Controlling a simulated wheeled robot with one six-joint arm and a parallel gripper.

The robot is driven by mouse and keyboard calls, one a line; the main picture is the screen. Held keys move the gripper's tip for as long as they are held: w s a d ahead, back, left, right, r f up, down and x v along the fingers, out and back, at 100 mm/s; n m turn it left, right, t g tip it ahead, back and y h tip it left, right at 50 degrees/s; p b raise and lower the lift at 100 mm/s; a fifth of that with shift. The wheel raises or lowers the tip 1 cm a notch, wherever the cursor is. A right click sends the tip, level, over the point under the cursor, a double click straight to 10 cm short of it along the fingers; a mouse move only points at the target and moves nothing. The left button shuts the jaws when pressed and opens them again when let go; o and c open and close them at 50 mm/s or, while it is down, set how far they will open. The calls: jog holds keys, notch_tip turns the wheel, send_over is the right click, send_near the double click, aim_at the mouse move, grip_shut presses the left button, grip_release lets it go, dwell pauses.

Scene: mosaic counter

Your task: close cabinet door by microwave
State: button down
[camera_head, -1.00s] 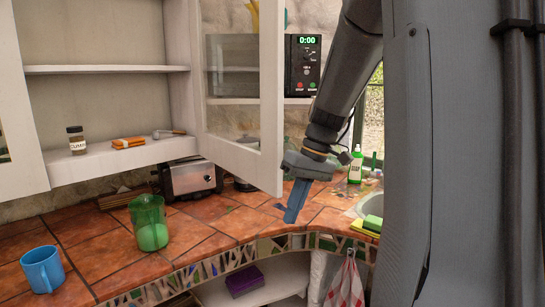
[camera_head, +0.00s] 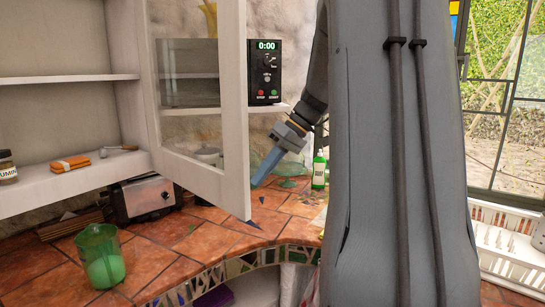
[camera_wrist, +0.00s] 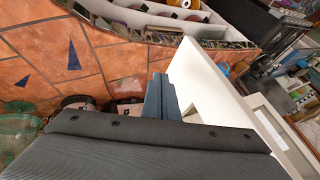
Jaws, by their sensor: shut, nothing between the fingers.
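The white cabinet door (camera_head: 236,110) with a glass pane stands open, swung out from the wall cabinet over the counter. The microwave (camera_head: 265,72), black with a green 0:00 display, stands on a shelf behind and to the right of the door. My gripper (camera_head: 262,178) is shut and empty, its blue fingers just right of the door's lower edge; I cannot tell if they touch it. In the wrist view the blue fingers (camera_wrist: 161,98) appear close beside the white door (camera_wrist: 210,85).
A toaster (camera_head: 143,198), a green pitcher (camera_head: 101,256) and a soap bottle (camera_head: 319,170) stand on the tiled counter (camera_head: 190,233). A spice jar (camera_head: 7,167) and an orange cloth (camera_head: 70,163) sit on the cabinet shelf. A white dish rack (camera_head: 508,250) is at the right.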

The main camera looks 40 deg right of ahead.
jog(key=a+p, duration=0.1)
jog(key=a, duration=0.1)
jog(key=a+f+p, duration=0.1)
jog(key=a, duration=0.1)
jog(key=shift+s+a+f, duration=0.2)
jog(key=shift+a, duration=0.15)
jog(key=shift+a, duration=0.15)
